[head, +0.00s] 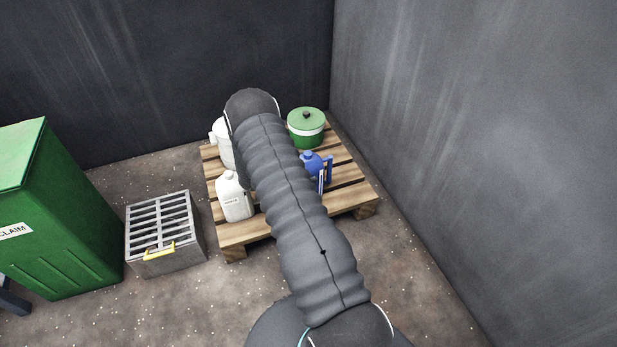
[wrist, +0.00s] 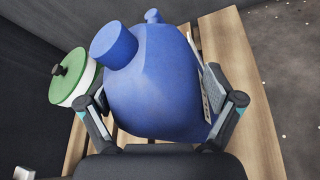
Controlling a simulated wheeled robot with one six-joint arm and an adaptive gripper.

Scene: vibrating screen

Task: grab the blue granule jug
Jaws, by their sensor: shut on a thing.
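The blue granule jug (wrist: 155,85) fills the middle of the wrist view, with its round blue cap at the upper left. My gripper (wrist: 158,105) has one finger on each side of the jug and is shut on it. The right finger lies by a pale strip on the jug's side. In the head view the jug (head: 312,164) is on or just over the right part of the wooden pallet, partly hidden by my arm. I cannot tell whether its base touches the slats.
A green lidded pot (head: 306,128) stands behind the jug on the pallet (head: 243,232). A white jug (head: 235,197) and another white container (head: 222,142) stand at left. A grated grey box (head: 165,255) and green bin (head: 65,215) are further left. A grey wall rises at right.

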